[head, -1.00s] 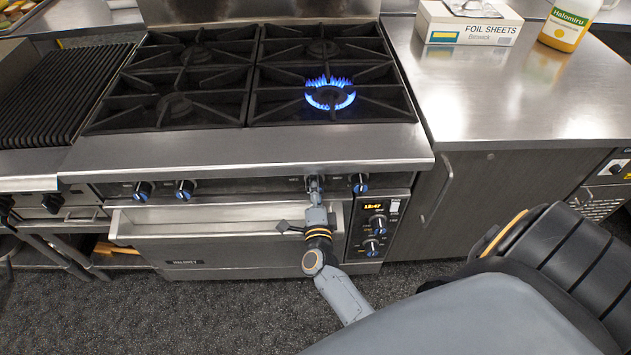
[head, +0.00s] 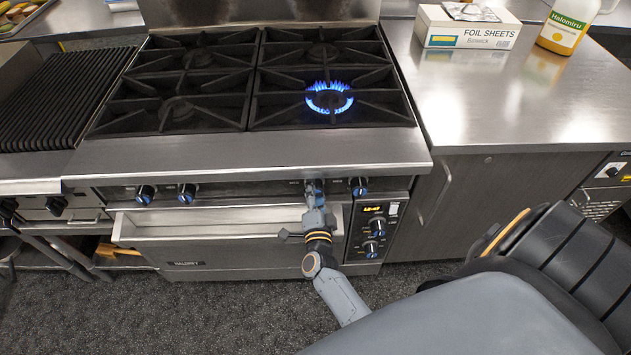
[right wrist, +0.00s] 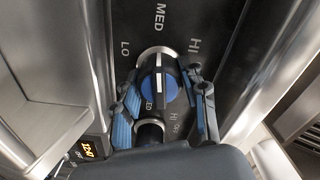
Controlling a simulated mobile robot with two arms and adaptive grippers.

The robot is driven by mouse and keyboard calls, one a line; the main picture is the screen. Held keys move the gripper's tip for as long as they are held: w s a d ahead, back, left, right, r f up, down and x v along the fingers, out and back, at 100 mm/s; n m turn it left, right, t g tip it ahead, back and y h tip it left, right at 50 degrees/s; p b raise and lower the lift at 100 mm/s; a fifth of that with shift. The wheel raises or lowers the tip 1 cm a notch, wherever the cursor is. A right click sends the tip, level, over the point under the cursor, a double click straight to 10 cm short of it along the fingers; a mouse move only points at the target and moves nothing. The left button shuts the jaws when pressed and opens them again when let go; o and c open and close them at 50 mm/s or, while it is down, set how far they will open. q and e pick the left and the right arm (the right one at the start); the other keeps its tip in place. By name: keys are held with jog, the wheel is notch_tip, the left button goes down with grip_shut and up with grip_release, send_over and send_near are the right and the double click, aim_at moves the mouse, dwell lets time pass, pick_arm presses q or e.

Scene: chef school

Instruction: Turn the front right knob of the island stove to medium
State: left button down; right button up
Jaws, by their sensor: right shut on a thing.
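The island stove (head: 250,160) has a row of blue-faced black knobs along its front panel. My right gripper (head: 314,190) is at the third knob from the left, in front of the lit front right burner (head: 328,97). In the right wrist view its two blue-padded fingers (right wrist: 163,92) are shut on this knob (right wrist: 160,88), one on each side. The knob's white line runs up and down in that picture, toward the MED lettering (right wrist: 160,16). LO and HI stand to either side. My left gripper is out of view.
Another knob (head: 359,187) sits close to the right of the held one. An oven control panel (head: 378,228) with a lit display is below it. A steel counter (head: 480,105) with a foil box (head: 467,27) and a jug (head: 565,27) is at right.

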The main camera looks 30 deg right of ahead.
jog(key=o, duration=1.2)
jog(key=shift+c, duration=0.2)
